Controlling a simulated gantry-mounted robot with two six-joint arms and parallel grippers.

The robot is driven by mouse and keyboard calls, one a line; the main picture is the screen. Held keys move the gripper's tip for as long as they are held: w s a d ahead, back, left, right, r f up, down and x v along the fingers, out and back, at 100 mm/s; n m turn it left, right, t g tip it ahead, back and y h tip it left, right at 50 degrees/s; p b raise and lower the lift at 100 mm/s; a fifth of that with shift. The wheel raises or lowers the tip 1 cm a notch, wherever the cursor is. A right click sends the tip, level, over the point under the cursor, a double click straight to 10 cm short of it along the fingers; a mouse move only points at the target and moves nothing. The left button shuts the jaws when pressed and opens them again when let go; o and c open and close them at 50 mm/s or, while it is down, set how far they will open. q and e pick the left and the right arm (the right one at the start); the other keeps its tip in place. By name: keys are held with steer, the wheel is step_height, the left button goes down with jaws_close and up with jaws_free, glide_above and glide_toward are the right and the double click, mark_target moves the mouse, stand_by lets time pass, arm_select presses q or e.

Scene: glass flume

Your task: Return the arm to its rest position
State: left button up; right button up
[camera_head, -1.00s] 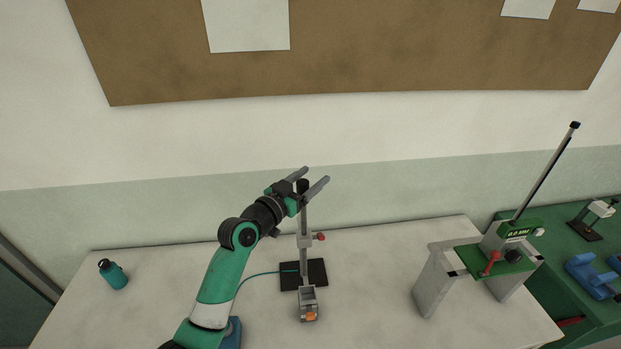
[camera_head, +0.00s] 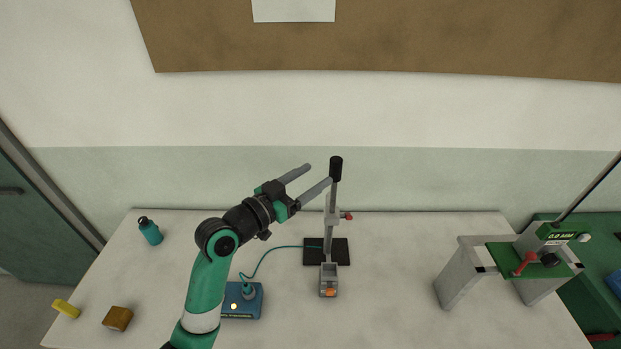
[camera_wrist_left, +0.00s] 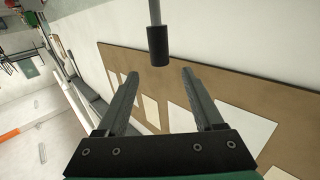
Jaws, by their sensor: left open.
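My left arm (camera_head: 204,280) is green and black and rises from the bottom of the head view. My left gripper (camera_head: 318,179) is open and empty, raised above the table's back part and pointing up to the right. Its two grey fingers also show spread apart in the left wrist view (camera_wrist_left: 160,95). A stand (camera_head: 330,220) with a black-capped upright post is just right of the fingers. In the left wrist view the black cap (camera_wrist_left: 158,46) shows beyond the fingertips, not gripped. My right gripper is not in view.
The white table (camera_head: 395,290) has free room right of the stand. A blue box (camera_head: 242,304) with a cable sits beside my arm. A teal bottle (camera_head: 151,233), a brown block (camera_head: 118,318) and a yellow object (camera_head: 66,308) are at left. A grey-and-green bench device (camera_head: 512,262) stands at right.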

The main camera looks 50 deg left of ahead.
arm_select(q)
steer(key=shift+d, duration=0.1)
stand_by(0.5)
steer(key=d+r+m+t+h+p, duration=0.1)
steer(key=d+r+m+h+p, duration=0.15)
steer(key=d+r, duration=0.5)
steer(key=d+r+m+t+h+p, duration=0.15)
steer(key=d+r+p, duration=0.25)
steer(key=r, duration=0.7)
steer(key=d+r+m+t+h+p, duration=0.1)
steer(key=d+r+h+p, duration=0.15)
steer(key=d+r, duration=0.55)
steer(key=s+r+n+t+y+p, duration=0.1)
steer(key=s+r+n+t+y, duration=0.1)
steer(key=s+r, duration=0.4)
steer(key=s+a+r+n+t+y+p, duration=0.1)
steer(key=s+r+t, duration=0.3)
steer(key=r, duration=0.8)
steer(key=shift+s+a+r+n+y+p, duration=0.15)
steer(key=shift+s+r+n+y+p, duration=0.3)
steer(key=shift+s, duration=0.65)
